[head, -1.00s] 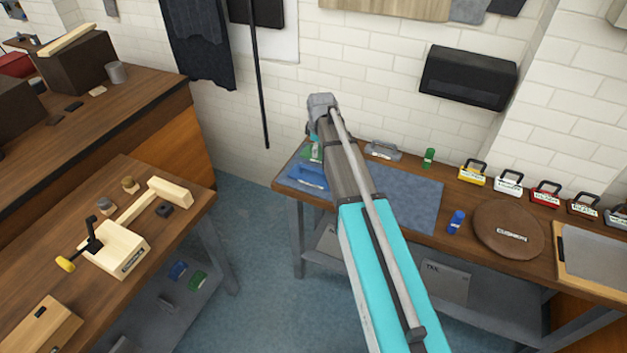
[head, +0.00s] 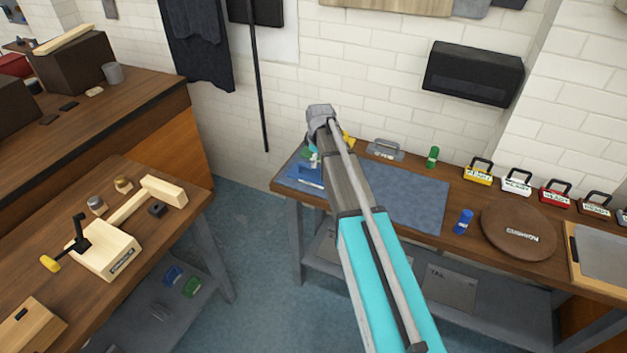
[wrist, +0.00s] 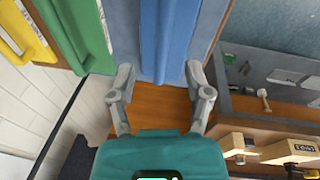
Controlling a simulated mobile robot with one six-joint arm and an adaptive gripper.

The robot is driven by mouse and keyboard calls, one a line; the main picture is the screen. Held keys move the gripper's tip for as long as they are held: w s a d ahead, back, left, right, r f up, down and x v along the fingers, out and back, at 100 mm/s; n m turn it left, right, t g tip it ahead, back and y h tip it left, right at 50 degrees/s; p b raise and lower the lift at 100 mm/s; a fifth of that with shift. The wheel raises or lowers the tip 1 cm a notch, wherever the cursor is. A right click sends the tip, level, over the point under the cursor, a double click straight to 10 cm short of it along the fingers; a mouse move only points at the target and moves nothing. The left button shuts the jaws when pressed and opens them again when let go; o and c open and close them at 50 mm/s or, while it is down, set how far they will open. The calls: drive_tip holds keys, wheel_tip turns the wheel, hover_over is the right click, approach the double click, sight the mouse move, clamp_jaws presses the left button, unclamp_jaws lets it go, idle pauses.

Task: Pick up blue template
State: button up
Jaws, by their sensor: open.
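The blue template (head: 303,177) lies at the left end of the far workbench in the head view, partly hidden by my arm. In the wrist view the blue template (wrist: 178,35) fills the upper middle, with a raised lengthwise strip along it. My gripper (wrist: 158,78) is open, its two fingers spread at the template's near end. The right finger overlaps the blue surface in the picture; I cannot tell whether it touches. Nothing is held.
A green template (wrist: 80,30) lies left of the blue one, with a yellow template (wrist: 22,30) beyond. A blue-grey mat (head: 410,200), a blue bottle (head: 463,221) and a round brown cushion (head: 518,233) are on the same bench. The white brick wall is close behind.

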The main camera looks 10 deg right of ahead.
sight(315, 173)
idle(0.4)
drive_tip(key=shift+w+a+f+b, duration=0.1)
drive_tip(key=shift+w+f+b, duration=0.05)
drive_tip(key=shift+f+b, duration=0.7)
drive_tip(key=shift+w+a+f+b, duration=0.1)
drive_tip(key=shift+w+f+b, duration=0.05)
drive_tip(key=shift+f+b, duration=0.75)
drive_tip(key=shift+w+f+b, duration=0.15)
drive_tip(key=shift+f+b, duration=0.65)
drive_tip(key=shift+f, duration=0.05)
clamp_jaws()
